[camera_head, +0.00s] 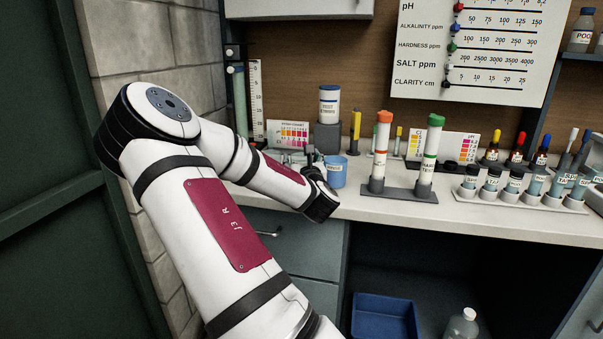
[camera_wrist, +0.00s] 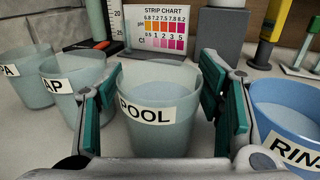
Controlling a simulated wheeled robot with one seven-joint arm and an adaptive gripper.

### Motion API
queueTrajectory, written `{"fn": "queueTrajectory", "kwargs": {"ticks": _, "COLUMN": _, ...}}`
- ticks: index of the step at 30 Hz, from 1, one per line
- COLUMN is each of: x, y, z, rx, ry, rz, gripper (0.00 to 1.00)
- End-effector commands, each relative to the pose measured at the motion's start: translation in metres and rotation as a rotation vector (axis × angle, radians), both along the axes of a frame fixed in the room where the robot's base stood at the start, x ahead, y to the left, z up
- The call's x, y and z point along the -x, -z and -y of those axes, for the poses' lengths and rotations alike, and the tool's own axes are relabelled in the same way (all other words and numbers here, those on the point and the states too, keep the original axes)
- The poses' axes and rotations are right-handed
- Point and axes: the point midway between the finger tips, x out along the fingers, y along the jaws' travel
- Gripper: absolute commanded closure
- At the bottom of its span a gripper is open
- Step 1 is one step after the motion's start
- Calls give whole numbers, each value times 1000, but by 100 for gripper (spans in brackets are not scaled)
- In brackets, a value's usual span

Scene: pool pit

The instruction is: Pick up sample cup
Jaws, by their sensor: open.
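A translucent pale cup labelled POOL (camera_wrist: 160,82) stands upright on the counter, in the middle of the wrist view. My gripper (camera_wrist: 160,108) is open, with one green-padded finger on each side of this cup. I cannot tell whether either pad touches it. Two similar cups stand to its left, one with a label ending in AP (camera_wrist: 75,88) and another, cut off by the frame edge, ending in A (camera_wrist: 22,80). In the head view my arm mostly hides these cups and my gripper (camera_head: 312,158).
A blue rinse cup (camera_wrist: 290,105) stands close to the right finger; it also shows in the head view (camera_head: 336,172). A strip chart (camera_wrist: 158,30) stands behind. A rack with two capped tubes (camera_head: 398,191) and several small bottles (camera_head: 514,182) stand farther right on the counter (camera_head: 415,212).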

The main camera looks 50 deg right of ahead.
Motion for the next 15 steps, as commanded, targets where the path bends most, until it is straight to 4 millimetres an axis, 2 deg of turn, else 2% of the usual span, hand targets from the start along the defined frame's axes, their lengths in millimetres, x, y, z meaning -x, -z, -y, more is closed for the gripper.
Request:
{"fn": "queueTrajectory", "kwargs": {"ticks": 4, "x": 0, "y": 0, "z": 0, "rx": 0, "ry": 0, "rz": 0, "gripper": 39}}
{"fn": "queueTrajectory", "kwargs": {"ticks": 5, "x": 0, "y": 0, "z": 0, "rx": 0, "ry": 0, "rz": 0, "gripper": 44}}
{"fn": "queueTrajectory", "kwargs": {"ticks": 10, "x": 0, "y": 0, "z": 0, "rx": 0, "ry": 0, "rz": 0, "gripper": 82}}
{"fn": "queueTrajectory", "kwargs": {"ticks": 15, "x": 0, "y": 0, "z": 0, "rx": 0, "ry": 0, "rz": 1, "gripper": 83}}
